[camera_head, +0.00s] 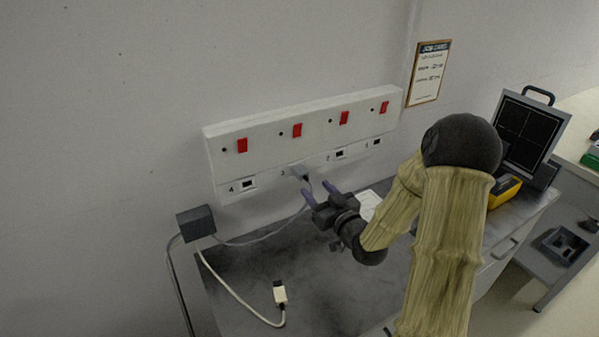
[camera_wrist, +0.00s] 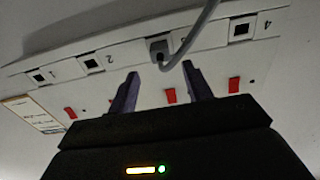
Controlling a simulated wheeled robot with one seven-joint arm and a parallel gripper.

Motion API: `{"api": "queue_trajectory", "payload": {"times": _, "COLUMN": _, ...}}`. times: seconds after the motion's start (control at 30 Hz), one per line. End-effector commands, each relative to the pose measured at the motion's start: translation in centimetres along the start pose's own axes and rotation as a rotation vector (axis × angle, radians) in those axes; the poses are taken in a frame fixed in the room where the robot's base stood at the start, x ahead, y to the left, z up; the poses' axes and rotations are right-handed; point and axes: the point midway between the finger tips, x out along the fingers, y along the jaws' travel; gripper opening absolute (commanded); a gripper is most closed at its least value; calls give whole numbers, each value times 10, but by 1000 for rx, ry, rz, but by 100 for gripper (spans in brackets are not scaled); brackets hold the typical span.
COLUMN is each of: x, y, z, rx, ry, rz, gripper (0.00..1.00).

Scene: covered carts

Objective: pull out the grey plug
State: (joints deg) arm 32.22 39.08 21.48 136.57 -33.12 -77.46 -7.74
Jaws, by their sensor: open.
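The grey plug (camera_head: 299,172) sits in socket 3 of the white wall panel (camera_head: 215,151). In the wrist view the plug (camera_wrist: 158,50) has a grey cable (camera_wrist: 205,18) bending away from it. My gripper (camera_head: 317,189) is open, just in front of and close to the plug. In the wrist view the purple fingers of my gripper (camera_wrist: 161,69) point toward the plug, one to each side of its line. The plug appears beyond the fingertips, with nothing between the fingers. Its front is hidden in the socket.
Sockets 4, 2 and 1 look empty, with red switches (camera_head: 242,145) above. A white plug (camera_head: 280,292) lies on the grey cart top (camera_head: 235,275). A dark box (camera_head: 196,222) with cables is at left. A yellow device (camera_head: 503,190) and black-screened case (camera_head: 527,130) stand right.

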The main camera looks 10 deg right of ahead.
Motion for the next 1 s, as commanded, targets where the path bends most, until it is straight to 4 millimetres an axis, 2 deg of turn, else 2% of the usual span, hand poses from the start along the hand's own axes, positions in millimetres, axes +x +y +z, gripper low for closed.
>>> {"api": "queue_trajectory", "payload": {"times": 0.7, "x": 78, "y": -1, "z": 1, "rx": 0, "ry": 0, "rz": -2, "gripper": 50}}
{"api": "queue_trajectory", "payload": {"times": 1.0, "x": 86, "y": 0, "z": 0, "rx": 0, "ry": -1, "rz": 0, "gripper": 50}}
